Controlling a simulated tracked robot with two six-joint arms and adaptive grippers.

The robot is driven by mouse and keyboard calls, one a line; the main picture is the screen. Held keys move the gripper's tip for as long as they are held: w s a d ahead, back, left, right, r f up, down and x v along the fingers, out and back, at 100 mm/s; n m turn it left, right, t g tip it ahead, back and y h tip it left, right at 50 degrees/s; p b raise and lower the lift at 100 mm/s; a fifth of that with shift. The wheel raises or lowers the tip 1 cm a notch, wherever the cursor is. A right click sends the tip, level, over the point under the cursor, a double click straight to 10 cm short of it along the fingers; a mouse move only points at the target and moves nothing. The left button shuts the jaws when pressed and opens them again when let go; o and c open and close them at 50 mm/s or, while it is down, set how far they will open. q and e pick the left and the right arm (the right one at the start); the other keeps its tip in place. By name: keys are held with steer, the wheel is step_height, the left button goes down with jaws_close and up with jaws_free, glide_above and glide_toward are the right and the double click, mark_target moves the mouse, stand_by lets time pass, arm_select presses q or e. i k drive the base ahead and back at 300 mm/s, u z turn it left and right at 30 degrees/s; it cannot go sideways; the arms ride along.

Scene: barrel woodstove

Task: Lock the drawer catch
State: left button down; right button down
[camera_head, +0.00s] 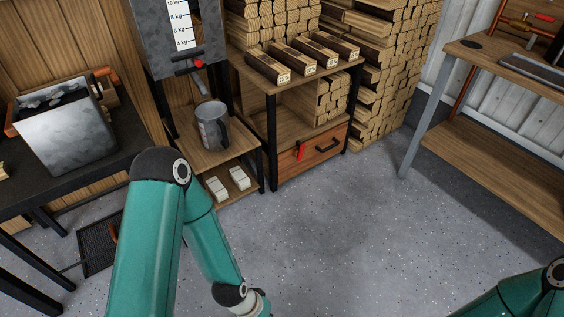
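The wooden drawer (312,158) sits at the bottom of the black-framed shelf unit in the middle of the view. It looks closed. A black handle (328,144) is on its front. The red catch (300,151) is a small upright lever near the drawer's upper left. Whether it is locked cannot be told. My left arm reaches in from the lower left, well in front of the drawer, and its gripper is below the picture edge. Only a piece of my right arm shows at the lower right corner; its gripper is out of view.
Labelled wood blocks (312,56) lie on the shelf top. A grey jug (213,126) stands on a low shelf to the left, with white blocks (228,182) beneath. A metal bin (68,128) sits on the left table. A workbench (500,140) stands right. The floor (350,235) before the drawer is clear.

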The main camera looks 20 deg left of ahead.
mark_target(301, 153)
steer(key=u, duration=0.15)
steer(key=i, duration=1)
steer(key=z, duration=0.05)
